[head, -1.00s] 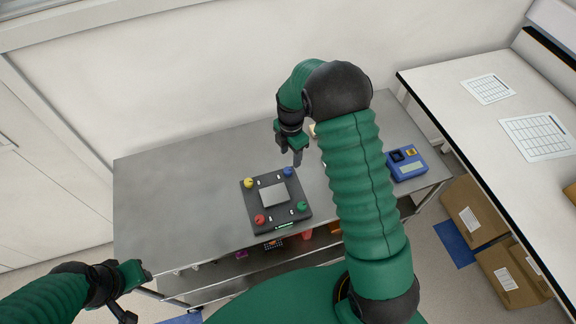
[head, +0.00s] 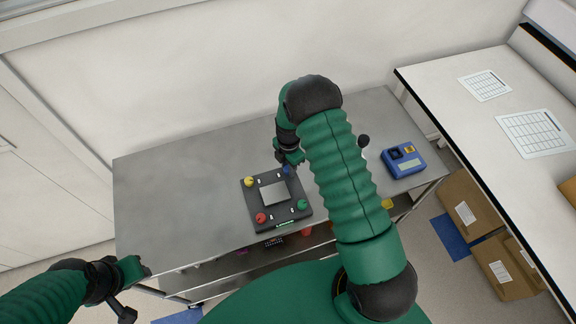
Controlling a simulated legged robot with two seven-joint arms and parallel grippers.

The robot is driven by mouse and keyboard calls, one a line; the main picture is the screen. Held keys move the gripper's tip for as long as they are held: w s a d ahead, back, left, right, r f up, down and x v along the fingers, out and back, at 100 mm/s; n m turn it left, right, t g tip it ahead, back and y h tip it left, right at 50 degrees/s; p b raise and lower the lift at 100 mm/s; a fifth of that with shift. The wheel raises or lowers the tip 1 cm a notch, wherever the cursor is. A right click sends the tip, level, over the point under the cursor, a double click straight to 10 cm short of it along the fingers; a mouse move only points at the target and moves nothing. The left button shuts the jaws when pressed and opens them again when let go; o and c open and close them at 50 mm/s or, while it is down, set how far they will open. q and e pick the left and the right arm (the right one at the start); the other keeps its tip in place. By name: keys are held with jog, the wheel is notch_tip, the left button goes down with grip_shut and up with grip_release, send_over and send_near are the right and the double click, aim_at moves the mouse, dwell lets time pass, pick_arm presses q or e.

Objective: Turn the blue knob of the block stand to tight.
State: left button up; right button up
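The block stand (head: 259,207) is a dark square plate with a grey block in its middle, lying on the metal table. Its blue knob (head: 286,170) is at the far right corner, partly hidden by my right gripper (head: 288,164). The yellow knob (head: 249,182) is far left, the red knob (head: 260,218) near left, the green knob (head: 302,204) near right. My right gripper points down at the blue knob; its fingertips are too small and covered to tell whether they grip it. My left gripper (head: 136,290) is off the table's near left edge, away from the stand.
A blue device (head: 403,160) stands on the right of the metal table (head: 180,190). A dark round-topped item (head: 363,141) is partly hidden behind my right arm. The table's left half is clear. A white bench (head: 480,110) is at right, with cardboard boxes (head: 478,215) below.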

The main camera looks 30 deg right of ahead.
jog(key=shift+a+r, duration=0.15)
grip_shut()
jog(key=shift+w, duration=0.1)
jog(key=shift+m, duration=0.4)
